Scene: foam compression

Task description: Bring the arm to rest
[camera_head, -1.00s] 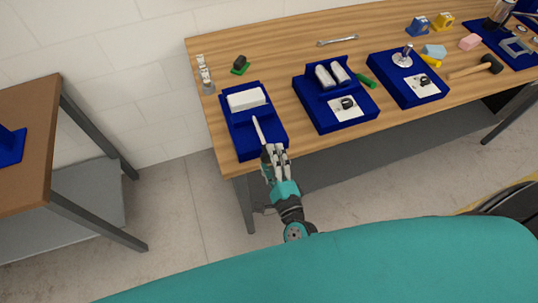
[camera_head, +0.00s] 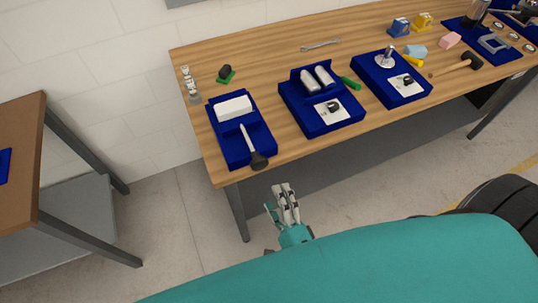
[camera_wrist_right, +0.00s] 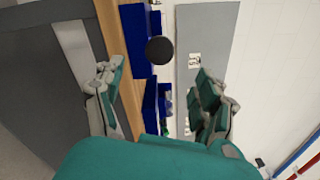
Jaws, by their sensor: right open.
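My right gripper (camera_head: 285,190) is in front of the workbench's near edge, below the leftmost blue tray (camera_head: 259,130). It is open and empty. In the right wrist view its spread fingers (camera_wrist_right: 160,88) stand on either side with a clear gap between them. A tool with a pale shaft and a black handle (camera_head: 259,161) lies in that tray, apart from the gripper; its handle sticks out over the front edge. A white block (camera_head: 234,108) sits in the back of the same tray. My left gripper is not in view.
The wooden workbench (camera_head: 286,62) carries two more blue trays (camera_head: 318,124) and (camera_head: 387,97), a wrench (camera_head: 320,45), and a mallet (camera_head: 466,62). Another table (camera_head: 22,190) stands at the left. The floor between the tables is clear.

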